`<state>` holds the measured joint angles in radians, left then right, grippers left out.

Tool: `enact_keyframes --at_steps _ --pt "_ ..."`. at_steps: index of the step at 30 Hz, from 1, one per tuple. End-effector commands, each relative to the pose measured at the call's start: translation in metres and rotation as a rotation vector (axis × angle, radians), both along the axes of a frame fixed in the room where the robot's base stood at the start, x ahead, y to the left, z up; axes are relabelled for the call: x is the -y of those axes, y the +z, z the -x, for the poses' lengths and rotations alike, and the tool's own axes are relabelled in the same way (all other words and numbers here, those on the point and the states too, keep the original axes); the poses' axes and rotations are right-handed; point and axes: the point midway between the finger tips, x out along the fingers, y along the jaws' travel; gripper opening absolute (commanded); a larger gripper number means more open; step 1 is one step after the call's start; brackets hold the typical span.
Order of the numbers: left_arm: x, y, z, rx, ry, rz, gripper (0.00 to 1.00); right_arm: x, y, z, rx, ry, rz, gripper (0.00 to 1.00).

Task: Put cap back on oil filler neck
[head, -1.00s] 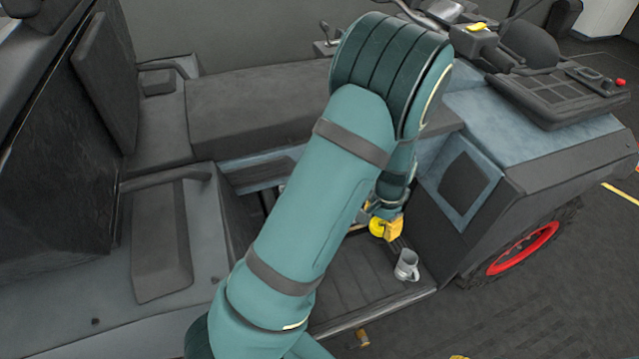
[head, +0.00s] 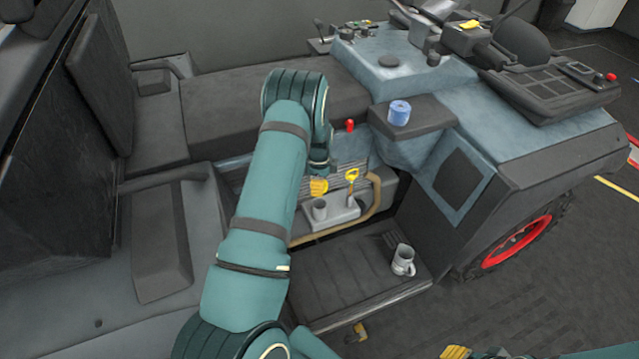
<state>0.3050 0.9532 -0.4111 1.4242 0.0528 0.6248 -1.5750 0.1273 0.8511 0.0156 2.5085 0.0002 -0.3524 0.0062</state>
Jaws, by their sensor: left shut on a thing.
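The yellow ribbed cap (head: 318,188) is just above the grey oil filler neck (head: 320,209), with a small gap seeming to show between them. My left gripper (head: 319,176) is shut on the cap from above; its fingers are mostly hidden behind my arm and wrist. The neck stands upright and open on a grey block (head: 345,214) in the engine bay. My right gripper (head: 456,352) shows only as a yellow tip at the bottom edge, so its jaws cannot be judged.
A yellow-handled dipstick (head: 352,174) stands right beside the neck. A tan hose (head: 374,200) curves around the block. A grey mug (head: 403,260) stands on the footwell floor (head: 345,285). A blue roll (head: 399,112) sits on the ledge, near a red knob (head: 350,126).

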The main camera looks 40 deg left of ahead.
Motion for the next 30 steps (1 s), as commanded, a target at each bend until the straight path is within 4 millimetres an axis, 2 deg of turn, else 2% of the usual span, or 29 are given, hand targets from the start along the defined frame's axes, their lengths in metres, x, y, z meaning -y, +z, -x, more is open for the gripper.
enact_keyframes --at_steps 21,30 --pt "0.0 -0.06 0.0 -0.001 0.003 -0.001 0.13 0.0 -0.035 0.0 0.002 0.004 0.0 0.34" --pt "0.0 -0.071 0.0 0.0 0.004 0.0 0.13 0.0 -0.044 -0.003 0.007 0.003 0.001 0.34"
